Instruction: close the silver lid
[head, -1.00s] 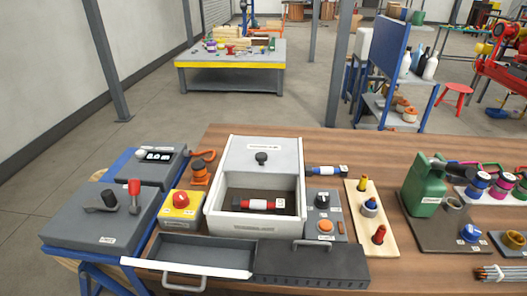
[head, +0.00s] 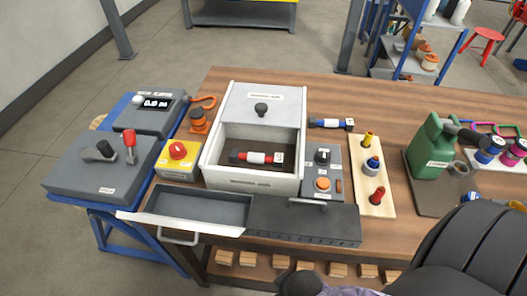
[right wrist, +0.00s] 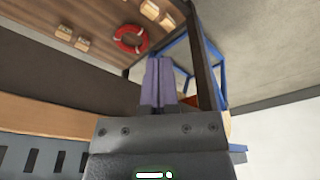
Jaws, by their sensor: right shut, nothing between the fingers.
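The silver lid (head: 285,105), pale with a black knob (head: 261,109), covers the back part of a white box (head: 252,183). The front part of the box is open. A red, white and black cylinder (head: 257,157) lies inside it. My right arm comes in at the lower right of the head view, its hand at the bottom edge, in front of the table and well away from the lid. In the right wrist view my right gripper (right wrist: 158,82) has its purple-grey fingers together, with nothing between them. My left gripper is not in view.
An open drawer (head: 160,222) with a handle sticks out at the front left. A yellow box with a red knob (head: 178,150) stands left of the white box, and a grey switch panel (head: 311,185) stands right. A green can (head: 428,150) stands further right.

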